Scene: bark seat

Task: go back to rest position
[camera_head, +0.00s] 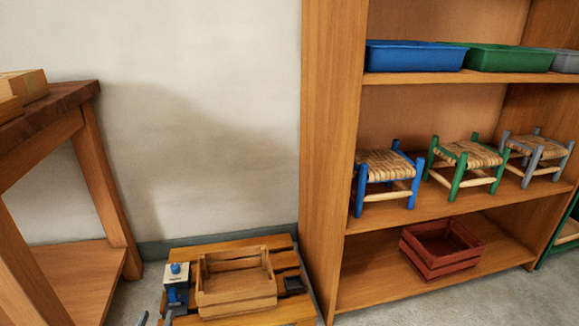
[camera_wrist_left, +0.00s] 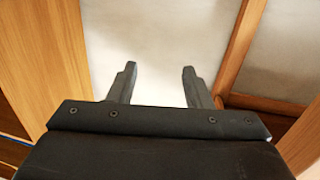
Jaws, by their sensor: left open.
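My left gripper (camera_head: 155,319) barely shows at the bottom edge of the head view, where only the grey fingertips are visible. They are in front of the left end of the low slatted platform. In the left wrist view the left gripper (camera_wrist_left: 160,70) shows two dark fingers spread apart, with nothing between them. Behind the fingers is pale wall, with wooden parts to both sides. My right gripper is in neither view.
A slatted platform (camera_head: 188,242) holds a wooden crate (camera_head: 236,299) and a small blue-topped device (camera_head: 176,284). A shelf unit (camera_head: 331,130) on the right holds blue, green and grey stools, bins and a red crate (camera_head: 440,248). A wooden table (camera_head: 100,180) stands left.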

